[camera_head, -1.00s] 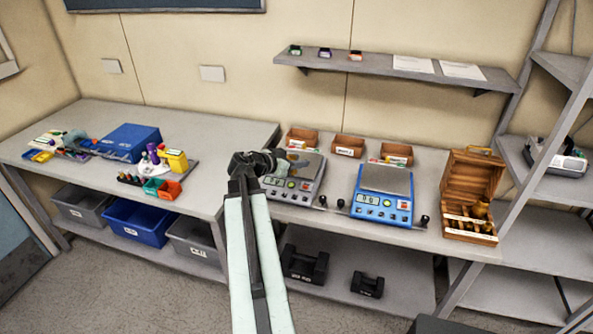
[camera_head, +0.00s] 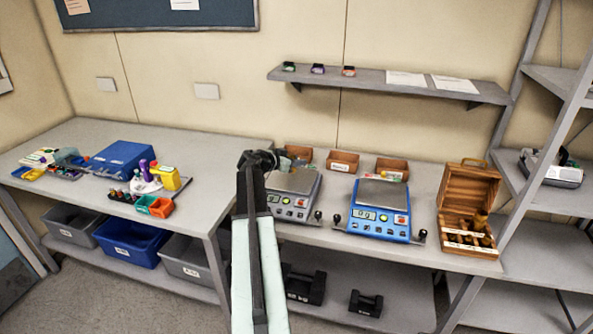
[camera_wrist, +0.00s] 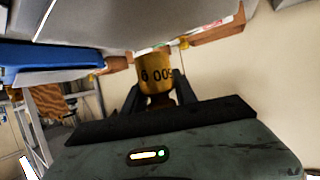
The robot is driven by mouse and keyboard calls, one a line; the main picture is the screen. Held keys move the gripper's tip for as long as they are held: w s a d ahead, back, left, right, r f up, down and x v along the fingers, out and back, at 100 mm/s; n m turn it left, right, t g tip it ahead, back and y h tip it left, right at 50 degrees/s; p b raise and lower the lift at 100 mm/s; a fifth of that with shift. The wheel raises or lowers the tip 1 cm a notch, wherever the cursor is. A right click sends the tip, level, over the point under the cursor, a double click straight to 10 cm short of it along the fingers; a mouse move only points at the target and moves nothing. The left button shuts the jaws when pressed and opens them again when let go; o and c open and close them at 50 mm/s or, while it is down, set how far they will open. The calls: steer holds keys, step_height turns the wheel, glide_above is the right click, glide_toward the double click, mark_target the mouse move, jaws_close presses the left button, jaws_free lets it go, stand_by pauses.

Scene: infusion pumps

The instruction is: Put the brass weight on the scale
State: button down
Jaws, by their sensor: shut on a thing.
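My gripper (camera_head: 272,158) is above the back left of the grey scale (camera_head: 295,205) in the head view. In the wrist view the fingers (camera_wrist: 160,98) are shut on a brass weight (camera_wrist: 156,66) with dark digits on its side. I cannot make the weight out clearly in the head view, where the gripper covers that spot. The grey scale has a metal pan, partly hidden by my arm. To its right is a blue scale (camera_head: 383,228) with a bare metal pan (camera_head: 382,193) and a lit display.
An open wooden box (camera_head: 467,190) of brass weights stands at the right of the bench. Small wooden bins (camera_head: 343,162) line the back. A wall shelf (camera_head: 390,80) hangs above. Black block weights (camera_head: 366,303) sit on the lower shelf.

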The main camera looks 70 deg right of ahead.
mark_target(296, 175)
steer(key=shift+d, duration=0.25)
step_height(296, 175, down, 4)
steer(key=b, duration=0.4)
steer(key=shift+w+d, duration=0.1)
steer(key=shift+d, duration=0.05)
steer(key=shift+r, duration=0.2)
steer(key=shift+f, duration=0.1)
steer(key=c, duration=1)
jaws_free()
steer(key=shift+r+p, duration=0.3)
steer(key=shift+p, duration=0.05)
steer(key=p+v, duration=0.4)
steer(key=v, duration=0.8)
steer(key=shift+f, duration=0.1)
